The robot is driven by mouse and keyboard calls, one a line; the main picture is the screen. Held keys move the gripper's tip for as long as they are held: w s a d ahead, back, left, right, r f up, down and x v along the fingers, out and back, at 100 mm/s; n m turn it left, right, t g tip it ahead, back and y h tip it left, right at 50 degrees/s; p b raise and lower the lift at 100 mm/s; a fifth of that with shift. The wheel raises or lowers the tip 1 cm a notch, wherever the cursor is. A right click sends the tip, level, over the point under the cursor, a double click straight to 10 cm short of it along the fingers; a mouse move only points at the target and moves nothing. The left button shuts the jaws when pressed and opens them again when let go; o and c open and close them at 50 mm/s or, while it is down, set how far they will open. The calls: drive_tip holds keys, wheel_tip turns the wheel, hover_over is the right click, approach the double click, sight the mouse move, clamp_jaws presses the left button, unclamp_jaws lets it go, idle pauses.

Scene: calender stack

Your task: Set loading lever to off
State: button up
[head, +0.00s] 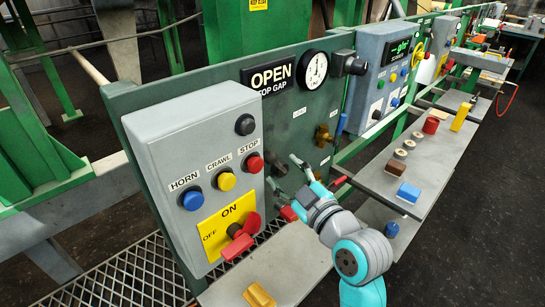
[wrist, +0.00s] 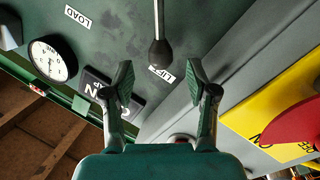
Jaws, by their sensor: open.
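The loading lever (wrist: 160,50) is a thin metal rod with a black knob, in front of the green panel (wrist: 205,25). In the wrist view the rod runs up out of the picture and the knob points down toward a small white label (wrist: 160,73) that I cannot read surely. A LOAD label (wrist: 78,15) is farther left. My gripper (wrist: 160,80) is open and empty; the knob lies just beyond its fingertips, roughly centred between them. In the head view my gripper (head: 281,170) is close before the panel, with a dark knob at its fingers.
A grey box (head: 165,140) with buttons and a red rotary switch (head: 240,237) on a yellow ON/OFF plate stands left of my gripper. The OPEN sign (head: 272,77) and dial gauge (head: 314,69) are above. Shelves (head: 432,165) with blocks lie to the right.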

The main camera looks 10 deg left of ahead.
sight(275, 162)
drive_tip(key=x, duration=0.6)
drive_tip(key=shift+w+a, duration=0.2)
clamp_jaws()
